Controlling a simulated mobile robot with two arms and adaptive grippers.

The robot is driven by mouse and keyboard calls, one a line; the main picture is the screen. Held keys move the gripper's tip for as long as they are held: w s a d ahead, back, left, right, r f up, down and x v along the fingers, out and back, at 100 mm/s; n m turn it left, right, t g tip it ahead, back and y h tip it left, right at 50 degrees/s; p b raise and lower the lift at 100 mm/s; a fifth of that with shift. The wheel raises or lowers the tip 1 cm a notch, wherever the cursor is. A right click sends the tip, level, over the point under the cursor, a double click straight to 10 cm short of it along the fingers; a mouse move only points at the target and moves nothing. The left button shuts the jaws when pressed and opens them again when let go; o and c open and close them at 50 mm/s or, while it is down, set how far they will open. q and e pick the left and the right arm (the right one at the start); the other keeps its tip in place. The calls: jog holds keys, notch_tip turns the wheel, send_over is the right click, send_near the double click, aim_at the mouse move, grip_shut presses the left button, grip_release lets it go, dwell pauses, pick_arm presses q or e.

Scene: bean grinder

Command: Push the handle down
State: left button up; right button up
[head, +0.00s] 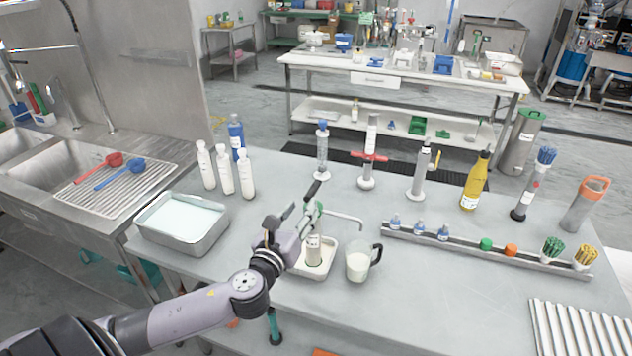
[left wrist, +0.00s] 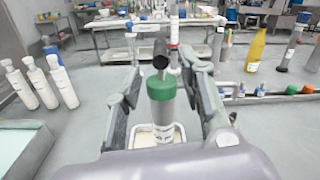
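My left gripper (head: 298,222) is at the device's left. In the left wrist view, its two fingers (left wrist: 160,78) stand apart on either side of the green top (left wrist: 162,92), with visible gaps. My right gripper is not visible.
A metal basin of pale liquid (head: 183,218) and several white bottles (head: 225,170) stand at left. A long rack (head: 460,250) with small bottles and caps lies at right. Tall pumps (head: 420,175) stand behind.

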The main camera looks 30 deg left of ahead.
aim_at(316, 185)
pick_arm(q)
jog(key=p+x, duration=0.2)
jog(key=x, duration=0.8)
jog(key=shift+w, duration=0.2)
jog(key=shift+c, duration=0.5)
grip_shut()
